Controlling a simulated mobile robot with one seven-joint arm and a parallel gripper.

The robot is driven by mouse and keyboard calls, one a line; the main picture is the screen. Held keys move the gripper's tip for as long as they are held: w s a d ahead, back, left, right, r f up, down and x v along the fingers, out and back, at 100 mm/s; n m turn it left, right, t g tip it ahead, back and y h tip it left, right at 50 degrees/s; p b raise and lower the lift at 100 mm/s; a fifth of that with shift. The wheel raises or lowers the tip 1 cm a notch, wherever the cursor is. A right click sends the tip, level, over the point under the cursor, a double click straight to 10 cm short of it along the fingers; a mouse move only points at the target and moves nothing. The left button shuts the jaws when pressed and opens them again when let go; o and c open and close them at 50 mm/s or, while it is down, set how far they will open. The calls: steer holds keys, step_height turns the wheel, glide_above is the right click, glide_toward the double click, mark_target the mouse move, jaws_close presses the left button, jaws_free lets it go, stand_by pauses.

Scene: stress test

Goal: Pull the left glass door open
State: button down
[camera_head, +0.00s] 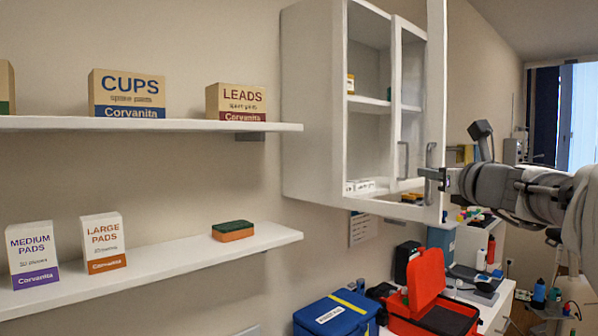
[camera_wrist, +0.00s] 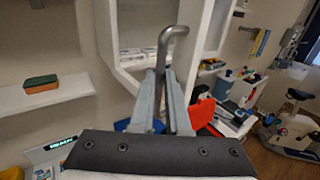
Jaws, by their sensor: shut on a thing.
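The white wall cabinet (camera_head: 310,110) has its left section uncovered, with its shelves in plain view. The left glass door (camera_head: 437,70) stands swung out from the cabinet, seen at a steep angle as a narrow white frame. My gripper (camera_head: 440,178) is at the lower part of this door, on its grey bar handle (camera_head: 430,157). In the wrist view the bent handle (camera_wrist: 172,38) runs down between my two fingers (camera_wrist: 162,92), which are shut on it. The right door (camera_head: 398,100) appears closed, with its own handle (camera_head: 404,160).
Two wall shelves (camera_head: 180,126) with boxes and a sponge (camera_head: 233,231) are at the left. Below the cabinet, a counter holds a blue bag (camera_head: 337,315), an open red case (camera_head: 425,280) and other items.

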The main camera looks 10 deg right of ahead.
steer(key=shift+w+a+r, duration=0.15)
steer(key=shift+a+r, duration=0.1)
steer(key=shift+a, duration=0.3)
steer(key=c, duration=1.4)
jaws_free()
steer(key=o, duration=0.5)
steer(key=shift+w+a+f, duration=0.15)
steer(key=shift+w, duration=0.05)
steer(key=shift+s+d, duration=0.1)
steer(key=shift+d, duration=0.15)
steer(key=shift+d+f, duration=0.1)
steer(key=shift+s, duration=0.25)
